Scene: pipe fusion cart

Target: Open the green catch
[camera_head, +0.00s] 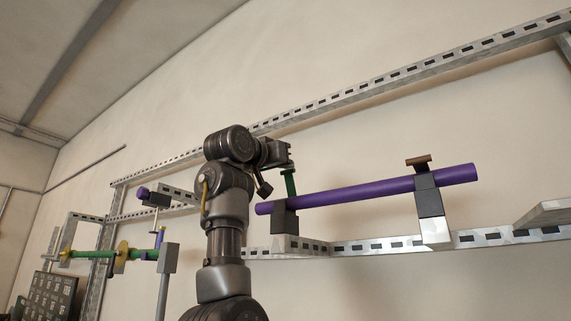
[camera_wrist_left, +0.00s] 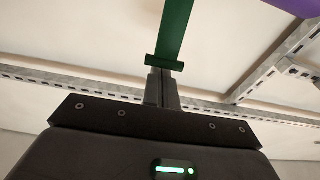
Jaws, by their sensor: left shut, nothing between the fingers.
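The green catch (camera_head: 291,187) stands up from the left dark clamp (camera_head: 285,218), which holds the purple pipe (camera_head: 350,195). The catch has a short crossbar at its top. My left gripper (camera_head: 288,157) is shut and empty, just above the top of the catch. In the left wrist view the closed fingers (camera_wrist_left: 162,84) are right at the crossbar end of the green catch (camera_wrist_left: 174,32). I cannot tell whether they touch it. The purple pipe also shows at the upper right there (camera_wrist_left: 298,40). My right gripper is not in view.
A second dark clamp (camera_head: 430,203) with a brown catch (camera_head: 418,163) holds the pipe's right part. The slotted metal rail (camera_head: 385,245) runs below, and another rail (camera_head: 400,82) runs above along the wall. A green pipe assembly (camera_head: 95,255) stands at the far left.

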